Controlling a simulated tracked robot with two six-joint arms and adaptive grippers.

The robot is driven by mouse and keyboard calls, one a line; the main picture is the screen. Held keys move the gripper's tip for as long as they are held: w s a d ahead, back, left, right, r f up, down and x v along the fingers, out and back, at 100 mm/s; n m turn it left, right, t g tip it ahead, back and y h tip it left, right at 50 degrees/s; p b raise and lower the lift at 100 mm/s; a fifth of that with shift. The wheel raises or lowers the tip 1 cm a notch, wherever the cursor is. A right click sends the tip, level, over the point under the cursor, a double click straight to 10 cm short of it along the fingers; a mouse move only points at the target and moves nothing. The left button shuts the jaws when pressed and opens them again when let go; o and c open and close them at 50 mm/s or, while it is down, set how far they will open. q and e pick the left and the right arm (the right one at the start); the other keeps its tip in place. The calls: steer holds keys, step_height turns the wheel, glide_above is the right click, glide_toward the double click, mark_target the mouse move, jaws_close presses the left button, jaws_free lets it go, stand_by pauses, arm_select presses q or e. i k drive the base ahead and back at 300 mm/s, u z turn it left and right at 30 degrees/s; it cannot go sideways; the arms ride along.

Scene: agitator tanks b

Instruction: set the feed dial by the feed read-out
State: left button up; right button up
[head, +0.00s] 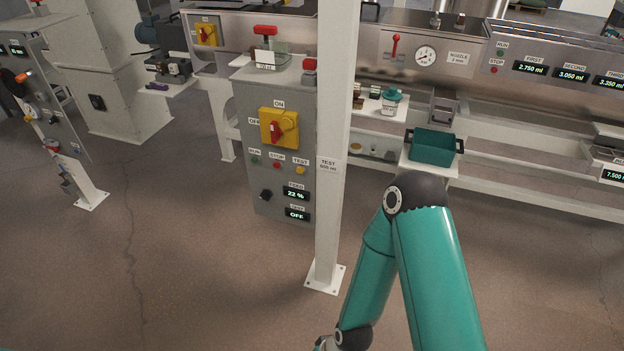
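The feed dial (265,195) is a small black knob low on the front of a grey control cabinet (244,120). The feed read-out (295,193) is to its right and shows 22 %. A second read-out (296,214) below it shows OFF. My teal arm reaches in at the lower right, with its lower end at the bottom edge of the picture. Its gripper is not clearly visible; only a small piece of metal shows at the edge. No arm comes in from the left. Nothing touches the dial.
A white post (334,150) stands just right of the cabinet, with a TEST label. A yellow main switch (279,128) with a red handle is above the dial. A teal bin (432,148) sits behind my arm. The floor before the cabinet is clear.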

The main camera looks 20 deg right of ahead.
mark_target(266, 195)
steer(key=z, duration=0.5)
steer(key=i, duration=1)
steer(key=z, duration=0.75)
steer(key=k, duration=0.75)
steer(key=z, duration=0.2)
steer(key=i, duration=0.8)
steer(key=u, duration=0.15)
